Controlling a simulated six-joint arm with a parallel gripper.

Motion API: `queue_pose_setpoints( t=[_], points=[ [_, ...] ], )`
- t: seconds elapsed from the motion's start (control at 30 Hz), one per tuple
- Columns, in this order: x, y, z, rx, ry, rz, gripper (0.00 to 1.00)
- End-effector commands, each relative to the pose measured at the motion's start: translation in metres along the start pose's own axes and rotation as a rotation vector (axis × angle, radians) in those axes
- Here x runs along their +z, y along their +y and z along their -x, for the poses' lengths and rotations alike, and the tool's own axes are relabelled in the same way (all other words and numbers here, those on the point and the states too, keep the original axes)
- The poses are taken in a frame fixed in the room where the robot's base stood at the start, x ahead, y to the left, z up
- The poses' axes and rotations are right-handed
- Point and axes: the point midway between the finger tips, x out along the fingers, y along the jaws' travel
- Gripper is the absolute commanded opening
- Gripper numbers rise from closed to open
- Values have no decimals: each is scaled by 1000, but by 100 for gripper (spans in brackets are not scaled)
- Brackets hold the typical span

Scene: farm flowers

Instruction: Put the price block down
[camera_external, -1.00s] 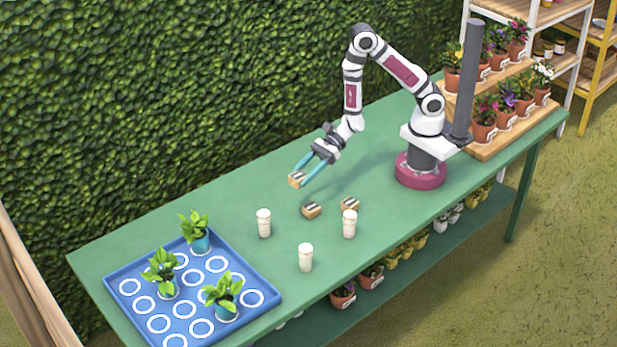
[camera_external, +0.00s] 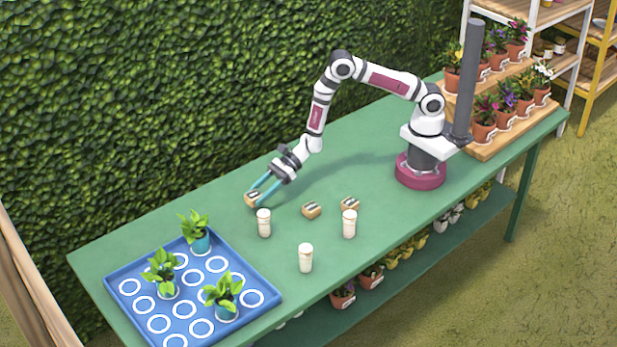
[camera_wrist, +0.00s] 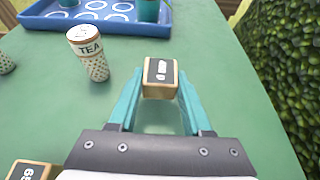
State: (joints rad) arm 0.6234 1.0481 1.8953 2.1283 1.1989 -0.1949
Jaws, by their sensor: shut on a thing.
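A small wooden price block (camera_external: 251,199) with a dark label face is held between the teal fingers of my gripper (camera_external: 258,197), low over the green table near its hedge side. In the wrist view the block (camera_wrist: 160,78) sits at the tips of my gripper (camera_wrist: 160,90), label facing up toward the camera. The fingers are shut on it. I cannot tell whether its underside touches the table. Two more price blocks stand on the table, one in the middle (camera_external: 311,210) and one to its right (camera_external: 349,204).
A white tea tin (camera_external: 264,223) stands close to the held block. Two more tins (camera_external: 305,258) (camera_external: 349,224) stand nearer the front. A blue tray (camera_external: 262,281) with ring marks and three potted plants is at the left. The table (camera_external: 225,205) is clear around the block's hedge side.

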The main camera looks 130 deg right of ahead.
Motion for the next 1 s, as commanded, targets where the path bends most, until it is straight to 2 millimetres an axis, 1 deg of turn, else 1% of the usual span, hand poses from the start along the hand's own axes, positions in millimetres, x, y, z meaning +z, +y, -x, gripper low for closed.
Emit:
queue_pose_setpoints(
  t=[0.03,0.13,0.2,0.5,0.53,0.67,0.7,1.0],
  points=[
    [-12,1,-4,1,4,-3,0],
    [-27,1,-11,1,3,-2,0],
    [-31,0,-13,0,1,-1,0],
    [-33,0,-13,0,1,-1,0],
    [-34,0,-14,0,1,-1,51],
    [-33,0,-13,0,1,-1,74],
    [-33,0,-13,0,1,-1,79],
    [-31,0,-12,0,0,0,79]
  ],
)
